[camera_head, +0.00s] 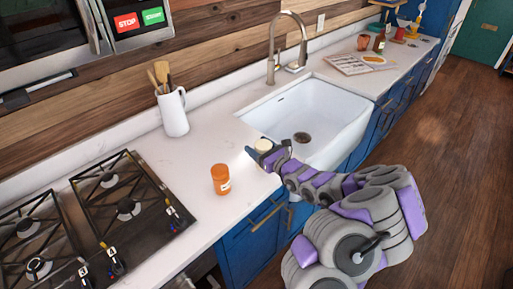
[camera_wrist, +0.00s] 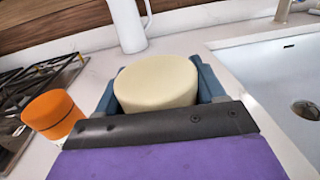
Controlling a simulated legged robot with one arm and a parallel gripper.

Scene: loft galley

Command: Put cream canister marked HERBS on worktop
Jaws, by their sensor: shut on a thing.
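The cream canister (camera_wrist: 158,82) is between the fingers of my gripper (camera_wrist: 155,95), which is shut on it. Its round pale top faces the wrist camera, and the HERBS marking is hidden. In the head view the canister (camera_head: 263,145) shows at the end of my arm, by the left front corner of the sink. My gripper (camera_head: 266,155) there is over the edge of the white worktop (camera_head: 195,215). I cannot tell whether the canister touches the worktop. The worktop also shows in the wrist view (camera_wrist: 100,72).
An orange jar (camera_head: 221,180) stands on the worktop left of my gripper. A white pitcher with wooden utensils (camera_head: 174,112) stands behind. The gas hob (camera_head: 125,210) is at the left, the white sink (camera_head: 310,115) at the right.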

